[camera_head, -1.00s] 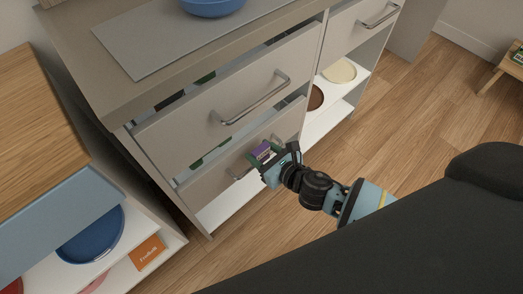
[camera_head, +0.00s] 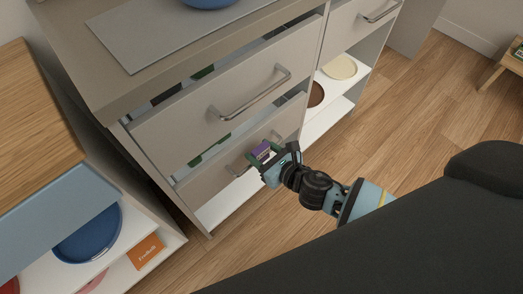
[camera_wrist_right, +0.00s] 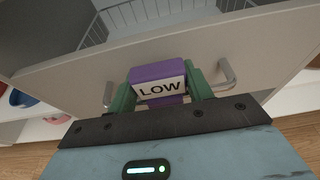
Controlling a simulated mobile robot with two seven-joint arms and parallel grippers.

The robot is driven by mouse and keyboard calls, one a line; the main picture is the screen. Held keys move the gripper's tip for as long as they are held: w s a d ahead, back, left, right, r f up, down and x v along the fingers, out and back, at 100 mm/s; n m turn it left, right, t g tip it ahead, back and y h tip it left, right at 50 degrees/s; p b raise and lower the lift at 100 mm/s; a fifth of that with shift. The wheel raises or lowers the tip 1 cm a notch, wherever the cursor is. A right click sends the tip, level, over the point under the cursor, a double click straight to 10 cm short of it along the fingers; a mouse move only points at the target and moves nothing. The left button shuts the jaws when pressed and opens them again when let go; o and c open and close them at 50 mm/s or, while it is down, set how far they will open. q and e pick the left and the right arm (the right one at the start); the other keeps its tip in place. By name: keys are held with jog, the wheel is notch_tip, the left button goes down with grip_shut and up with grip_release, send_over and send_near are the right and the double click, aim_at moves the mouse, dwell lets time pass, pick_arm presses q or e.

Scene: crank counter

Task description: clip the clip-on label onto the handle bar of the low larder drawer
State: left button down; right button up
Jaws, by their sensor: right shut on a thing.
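The clip-on label (camera_wrist_right: 158,82) is purple with a white face reading "LOW". My right gripper (camera_head: 262,153) is shut on it, with green fingers on both sides in the right wrist view (camera_wrist_right: 160,90). The label (camera_head: 262,150) is at the front of the low larder drawer (camera_head: 205,180). The drawer's metal handle bar (camera_wrist_right: 228,75) shows at both ends, to the left and right of the label; its middle is hidden behind label and fingers. I cannot tell whether the label touches the bar. My left gripper is not in view.
Above is another drawer with a bar handle (camera_head: 250,97), slightly open. The counter top holds a grey mat (camera_head: 150,40) and a blue bowl. At left, a wooden-topped unit (camera_head: 30,120) has shelves with a blue plate (camera_head: 88,237) and an orange card. Floor at right is free.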

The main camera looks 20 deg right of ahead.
aim_at(263, 154)
jog(key=o, duration=1.1)
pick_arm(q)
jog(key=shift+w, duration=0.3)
pick_arm(e)
jog(key=p+v, duration=0.1)
jog(key=v, duration=0.5)
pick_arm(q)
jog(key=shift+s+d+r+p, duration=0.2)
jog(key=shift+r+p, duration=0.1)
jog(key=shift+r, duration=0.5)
pick_arm(e)
jog(key=shift+v, duration=0.9)
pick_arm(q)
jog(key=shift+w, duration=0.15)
